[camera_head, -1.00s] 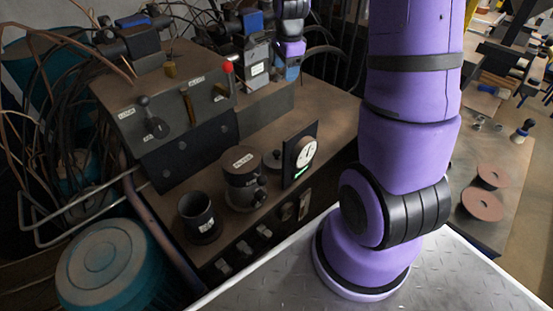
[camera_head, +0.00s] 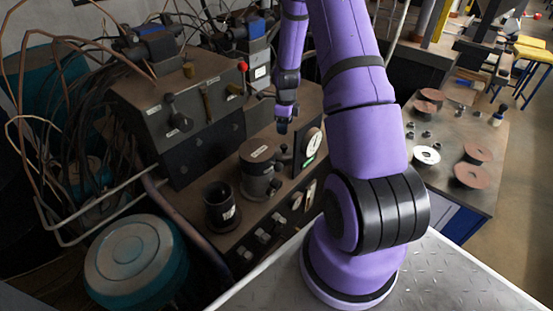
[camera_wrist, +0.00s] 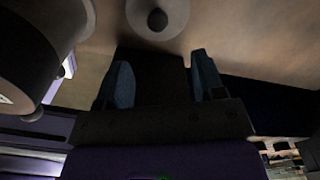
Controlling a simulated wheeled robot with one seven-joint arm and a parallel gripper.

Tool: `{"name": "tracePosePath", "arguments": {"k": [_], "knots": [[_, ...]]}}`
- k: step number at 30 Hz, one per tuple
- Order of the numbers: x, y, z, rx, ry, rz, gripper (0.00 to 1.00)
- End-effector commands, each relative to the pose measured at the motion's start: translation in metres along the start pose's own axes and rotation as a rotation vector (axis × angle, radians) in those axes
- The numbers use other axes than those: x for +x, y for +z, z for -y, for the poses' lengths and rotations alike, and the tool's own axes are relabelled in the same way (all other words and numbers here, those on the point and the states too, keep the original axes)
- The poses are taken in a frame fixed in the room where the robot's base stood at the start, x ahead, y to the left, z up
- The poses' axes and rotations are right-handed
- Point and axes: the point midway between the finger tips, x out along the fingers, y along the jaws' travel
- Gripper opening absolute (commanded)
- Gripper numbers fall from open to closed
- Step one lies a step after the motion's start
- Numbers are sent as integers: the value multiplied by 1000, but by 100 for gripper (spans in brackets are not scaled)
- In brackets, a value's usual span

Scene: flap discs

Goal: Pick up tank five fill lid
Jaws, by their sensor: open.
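A small dark round lid with a knob (camera_head: 283,155) lies on the bench between a labelled can (camera_head: 259,182) and the dial gauge; I cannot read a tank number on it. In the wrist view a round lid with a dark knob (camera_wrist: 157,20) shows at the top edge, partly cut off, beyond my fingers. My gripper (camera_head: 283,127) is over the bench, pointing down just above the small lid. In the wrist view its two fingers (camera_wrist: 161,80) are apart, with nothing between them.
The dial gauge (camera_head: 309,149) stands close right of the lid. An open dark cup (camera_head: 221,208) stands in front of the can. A control box with levers (camera_head: 185,110) is behind left. A large round shape (camera_wrist: 40,45) fills the wrist view's left. Discs (camera_head: 472,175) lie on a right-hand table.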

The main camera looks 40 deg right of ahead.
Motion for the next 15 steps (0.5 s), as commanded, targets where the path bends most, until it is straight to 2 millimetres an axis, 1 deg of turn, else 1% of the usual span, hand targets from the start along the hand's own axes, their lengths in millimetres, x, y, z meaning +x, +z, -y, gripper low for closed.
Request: {"name": "tracePosePath", "arguments": {"k": [4,9,12,15], "knots": [[16,-1,0,6,3,-2,63],[41,-1,0,4,3,-2,63],[51,-1,0,3,3,-2,63],[56,0,0,3,1,-1,63]]}}
